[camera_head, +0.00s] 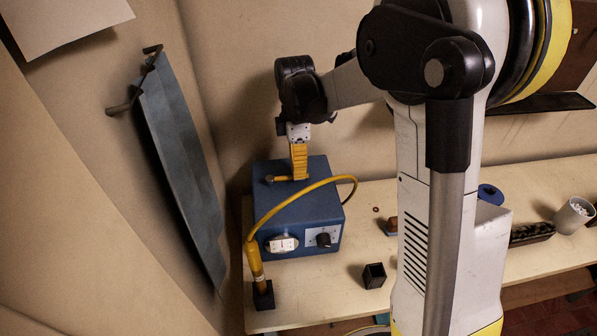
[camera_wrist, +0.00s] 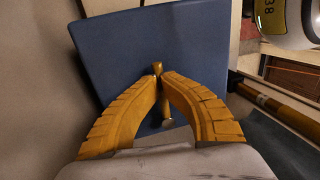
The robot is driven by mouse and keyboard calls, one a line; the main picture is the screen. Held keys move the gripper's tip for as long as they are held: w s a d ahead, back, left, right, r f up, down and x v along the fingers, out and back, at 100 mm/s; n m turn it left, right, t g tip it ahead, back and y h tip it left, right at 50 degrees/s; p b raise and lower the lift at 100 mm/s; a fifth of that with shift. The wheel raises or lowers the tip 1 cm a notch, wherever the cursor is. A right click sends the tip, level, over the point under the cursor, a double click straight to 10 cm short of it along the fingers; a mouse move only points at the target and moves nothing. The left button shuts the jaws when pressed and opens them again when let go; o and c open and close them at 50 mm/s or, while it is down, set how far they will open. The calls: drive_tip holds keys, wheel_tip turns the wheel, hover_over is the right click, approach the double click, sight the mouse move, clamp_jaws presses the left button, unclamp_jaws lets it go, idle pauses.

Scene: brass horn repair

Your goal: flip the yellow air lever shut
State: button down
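The yellow air lever (camera_head: 282,179) lies across the top of a blue box (camera_head: 330,212), with a round knob-like end at its left. My gripper (camera_head: 300,178) points down at the lever's right part, its yellow fingers reaching the box top. In the wrist view, my fingertips (camera_wrist: 160,76) nearly meet, and the brass-yellow lever (camera_wrist: 158,68) shows in the narrow gap between them. A round end (camera_wrist: 167,122) shows between the fingers. The gripper looks shut on the lever; the exact contact is partly hidden by the fingers.
A yellow hose (camera_head: 300,190) arches over the box front to a yellow handpiece (camera_head: 257,262) in a black stand. The box front has a gauge (camera_head: 282,244) and a black dial (camera_head: 323,240). A small black cup (camera_head: 374,276) stands on the bench. A wall is close at left.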

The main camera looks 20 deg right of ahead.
drive_tip(key=c, duration=1.5)
unclamp_jaws()
drive_tip(key=shift+f, duration=0.1)
drive_tip(key=shift+o, duration=0.2)
wheel_tip(320, 180, up, 12)
drive_tip(key=w, duration=0.2)
drive_tip(key=shift+w+d, duration=0.15)
drive_tip(key=shift+w, duration=0.05)
drive_tip(key=s+f+m+t+b, duration=0.3)
drive_tip(key=s+f+m+t, duration=0.1)
drive_tip(key=s+m, duration=0.4)
drive_tip(key=s+f+m+t+b, duration=0.4)
drive_tip(key=s+m, duration=0.4)
drive_tip(key=s, duration=0.2)
drive_tip(key=shift+s+a+f+t, duration=0.15)
drive_tip(key=shift+s+a+t, duration=0.2)
drive_tip(key=shift+t, duration=0.35)
